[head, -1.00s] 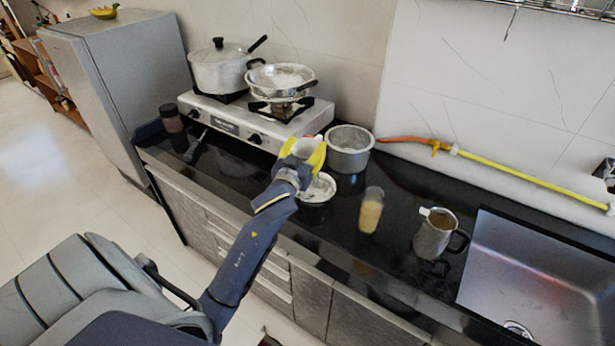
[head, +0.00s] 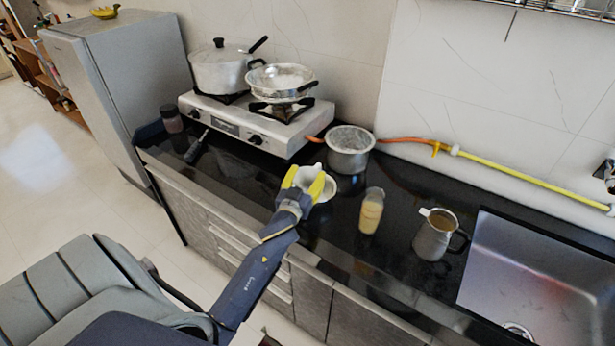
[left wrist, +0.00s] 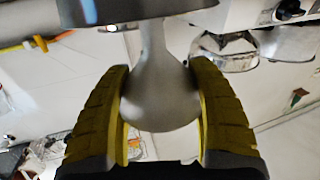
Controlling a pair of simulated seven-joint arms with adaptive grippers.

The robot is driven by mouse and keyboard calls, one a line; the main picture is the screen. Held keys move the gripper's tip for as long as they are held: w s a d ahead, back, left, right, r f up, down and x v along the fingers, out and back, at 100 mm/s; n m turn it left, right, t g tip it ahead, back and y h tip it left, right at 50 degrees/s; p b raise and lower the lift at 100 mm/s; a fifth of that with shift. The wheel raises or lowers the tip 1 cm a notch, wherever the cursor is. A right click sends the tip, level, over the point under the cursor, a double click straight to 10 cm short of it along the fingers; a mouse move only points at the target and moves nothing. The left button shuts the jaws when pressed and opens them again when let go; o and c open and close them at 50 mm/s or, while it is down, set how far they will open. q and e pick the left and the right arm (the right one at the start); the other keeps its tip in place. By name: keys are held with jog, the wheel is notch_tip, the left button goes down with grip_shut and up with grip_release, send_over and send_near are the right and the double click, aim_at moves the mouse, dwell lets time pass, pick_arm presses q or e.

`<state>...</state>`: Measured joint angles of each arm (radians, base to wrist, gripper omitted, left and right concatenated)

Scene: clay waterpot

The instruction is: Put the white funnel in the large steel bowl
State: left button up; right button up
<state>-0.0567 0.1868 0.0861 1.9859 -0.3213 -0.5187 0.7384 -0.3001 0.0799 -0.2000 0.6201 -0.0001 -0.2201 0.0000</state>
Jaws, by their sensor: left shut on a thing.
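My left gripper (head: 308,184) is shut on the white funnel (head: 306,178), with a yellow finger on each side of it. In the left wrist view the funnel (left wrist: 160,95) sits between the fingers, its wide part towards the palm and its narrow spout pointing away. The large steel bowl (head: 350,161) stands open on the black counter, just beyond and right of the gripper in the head view. The funnel is outside that bowl. My right gripper is not in view.
A jar of pale liquid (head: 371,212) and a steel jug (head: 434,236) stand to the right, before the sink (head: 545,270). The stove (head: 250,124) with pots is behind left; a hose (head: 530,178) lies along the wall.

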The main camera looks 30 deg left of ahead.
pick_arm(q)
jog(key=shift+f, duration=0.6)
jog(key=o, duration=1.2)
